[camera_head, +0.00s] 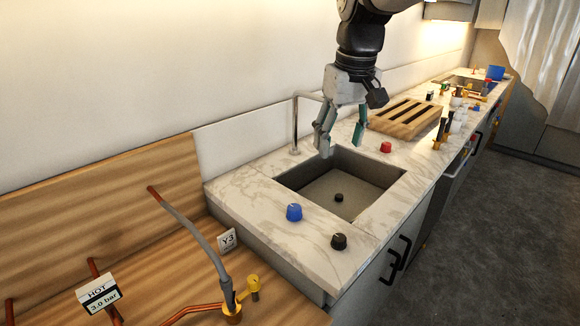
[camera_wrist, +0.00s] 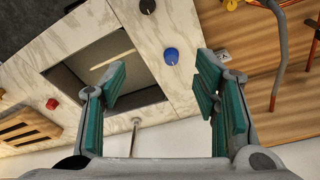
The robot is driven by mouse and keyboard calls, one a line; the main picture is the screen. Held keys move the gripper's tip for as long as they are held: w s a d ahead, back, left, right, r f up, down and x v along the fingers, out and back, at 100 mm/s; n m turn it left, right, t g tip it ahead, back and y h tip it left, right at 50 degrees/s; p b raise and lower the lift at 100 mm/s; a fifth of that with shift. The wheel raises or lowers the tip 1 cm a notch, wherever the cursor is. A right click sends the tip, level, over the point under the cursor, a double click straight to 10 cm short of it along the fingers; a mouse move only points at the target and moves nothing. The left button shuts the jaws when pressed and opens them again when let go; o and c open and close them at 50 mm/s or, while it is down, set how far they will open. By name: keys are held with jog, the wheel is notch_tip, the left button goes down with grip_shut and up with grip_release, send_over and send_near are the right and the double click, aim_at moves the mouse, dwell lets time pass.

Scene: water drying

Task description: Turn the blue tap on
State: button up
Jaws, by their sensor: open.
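The blue tap (camera_head: 294,212) is a round blue knob on the marble counter at the near left corner of the sink (camera_head: 350,175). It also shows in the wrist view (camera_wrist: 171,56), ahead of the fingers and nearer the right finger. My gripper (camera_head: 340,140) hangs above the far left part of the sink, beyond the blue tap and apart from it. In the wrist view my gripper (camera_wrist: 163,95) has its green-padded fingers spread wide with nothing between them. A thin metal spout (camera_head: 295,125) rises behind the sink, beside my gripper.
A black knob (camera_head: 339,241) sits near the counter's front edge, and a red knob (camera_head: 386,147) sits beyond the sink. A wooden slatted board (camera_head: 407,118) lies farther back. Copper pipes and a yellow valve (camera_head: 253,283) stand at the near left. The counter around the blue knob is clear.

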jog(key=w+a+f+n+g+b, duration=0.1)
jog(key=w+a+f, duration=0.3)
jog(key=w+f, duration=0.35)
jog(key=n+g+b, duration=0.1)
jog(key=n+b, duration=0.1)
send_near(294, 207)
jog(key=f, duration=0.5)
jog(key=f+p, duration=0.1)
jog(key=f, duration=0.4)
jog(key=shift+a+p, duration=0.2)
jog(key=shift+p, duration=0.1)
jog(key=shift+m, duration=0.3)
jog(key=c, duration=1.1)
